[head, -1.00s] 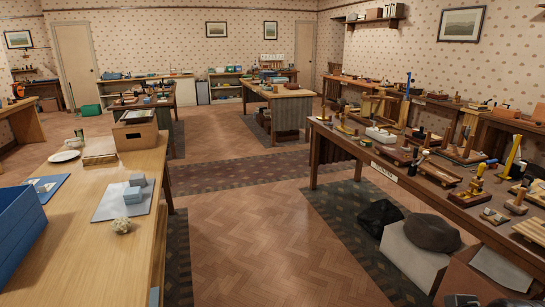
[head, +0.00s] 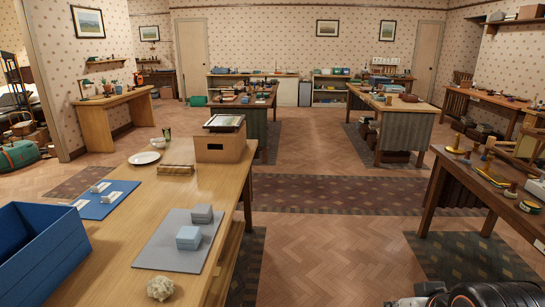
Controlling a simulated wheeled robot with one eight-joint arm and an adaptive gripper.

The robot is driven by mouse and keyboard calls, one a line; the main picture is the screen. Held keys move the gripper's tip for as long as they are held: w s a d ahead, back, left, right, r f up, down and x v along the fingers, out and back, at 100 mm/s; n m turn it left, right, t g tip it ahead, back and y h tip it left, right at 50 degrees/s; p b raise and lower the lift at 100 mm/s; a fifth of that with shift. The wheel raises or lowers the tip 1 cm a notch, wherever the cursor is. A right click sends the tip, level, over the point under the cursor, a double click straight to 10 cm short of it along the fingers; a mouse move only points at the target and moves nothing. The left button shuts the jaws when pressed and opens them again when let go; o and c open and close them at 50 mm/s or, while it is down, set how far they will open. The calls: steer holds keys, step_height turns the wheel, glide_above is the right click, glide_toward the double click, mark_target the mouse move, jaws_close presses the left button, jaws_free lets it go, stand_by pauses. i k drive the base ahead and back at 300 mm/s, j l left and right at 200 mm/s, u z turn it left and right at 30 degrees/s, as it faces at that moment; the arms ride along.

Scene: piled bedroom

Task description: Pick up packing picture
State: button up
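A small framed picture (head: 224,121) lies on top of a brown cardboard box (head: 220,145) at the far end of the light wooden table. It is probably the packing picture; its image is too small to make out. Other framed pictures hang on the walls, one at the upper left (head: 88,22). A dark rounded part, apparently of my arm, shows at the bottom right edge. No gripper fingers can be made out, and nothing of mine is near the box.
The table (head: 115,245) holds a blue bin (head: 45,255), a grey mat (head: 165,250) with small boxes, a blue mat (head: 100,207), a plate (head: 144,158) and a whitish lump (head: 160,288). Herringbone floor (head: 320,240) is clear right of it. A cluttered bench (head: 470,180) stands at right.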

mark_target(217, 123)
steer(key=i+u, duration=0.15)
steer(key=i, duration=0.4)
steer(key=i+l+u, duration=0.1)
steer(key=i, duration=0.4)
steer(key=i+l+u, duration=0.15)
steer(key=i, duration=0.35)
steer(key=i+l+u, duration=0.15)
steer(key=i+l, duration=0.15)
steer(key=i, duration=0.2)
steer(key=i+l+u, duration=0.45)
steer(key=u, duration=0.15)
steer(key=i+l+u, duration=0.25)
steer(key=l, duration=0.15)
steer(key=l+u, duration=0.3)
steer(key=i+l+u, duration=0.15)
steer(key=l+u, duration=0.15)
steer(key=l, duration=0.2)
steer(key=l+u, duration=0.6)
steer(key=l, duration=0.25)
steer(key=l+u, duration=0.15)
steer(key=l, duration=0.3)
steer(key=k+l+u, duration=0.2)
steer(key=l, duration=0.2)
steer(key=i, duration=0.1)
